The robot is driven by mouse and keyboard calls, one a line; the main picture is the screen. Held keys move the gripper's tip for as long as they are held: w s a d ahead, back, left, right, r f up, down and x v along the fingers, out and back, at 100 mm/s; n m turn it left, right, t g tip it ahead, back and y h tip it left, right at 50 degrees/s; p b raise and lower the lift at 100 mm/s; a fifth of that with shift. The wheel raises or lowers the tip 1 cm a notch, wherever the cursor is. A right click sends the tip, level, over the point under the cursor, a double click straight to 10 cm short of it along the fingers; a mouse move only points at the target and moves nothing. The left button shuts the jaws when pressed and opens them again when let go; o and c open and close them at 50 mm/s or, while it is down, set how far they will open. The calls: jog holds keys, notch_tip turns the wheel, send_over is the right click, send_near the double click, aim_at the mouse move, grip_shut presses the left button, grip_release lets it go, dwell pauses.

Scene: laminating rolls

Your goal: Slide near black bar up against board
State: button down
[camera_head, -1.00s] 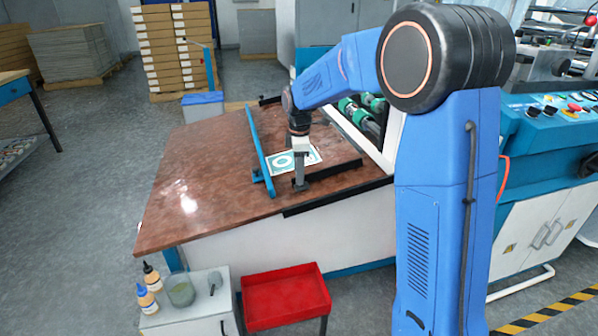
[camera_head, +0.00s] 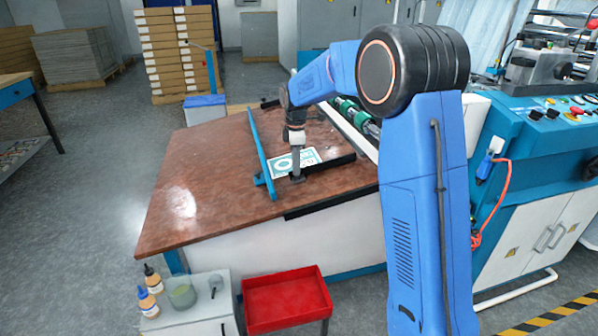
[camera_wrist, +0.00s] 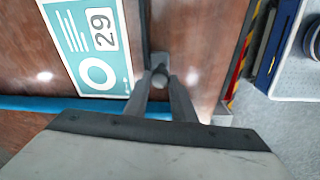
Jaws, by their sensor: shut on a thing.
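The near black bar (camera_head: 335,165) lies on the brown sloped table, along the near side of the printed board. My gripper (camera_head: 297,178) is shut on the small knob at the bar's left end; the fingers (camera_wrist: 160,82) also show around it in the wrist view. The board (camera_head: 290,162) is white and teal, with "29" on it in the wrist view (camera_wrist: 90,45). The bar (camera_wrist: 144,30) runs beside the board's edge there, with a narrow strip of table apparently between them. The board's far side is partly hidden by my arm.
A blue rail (camera_head: 260,155) runs along the board's left side; it also crosses the wrist view (camera_wrist: 50,103). Green-ended rollers (camera_head: 350,110) lie behind the table. A red tray (camera_head: 287,299) stands in front. The table's left part (camera_head: 200,180) is clear.

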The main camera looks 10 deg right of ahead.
jog(key=shift+w, duration=1.55)
jog(key=c, duration=1.5)
grip_release()
jog(key=shift+r, duration=0.1)
jog(key=r, duration=0.5)
jog(key=s+r, duration=0.1)
jog(key=r, duration=1.1)
jog(key=shift+s+a+r, duration=0.1)
jog(key=shift+s, duration=0.05)
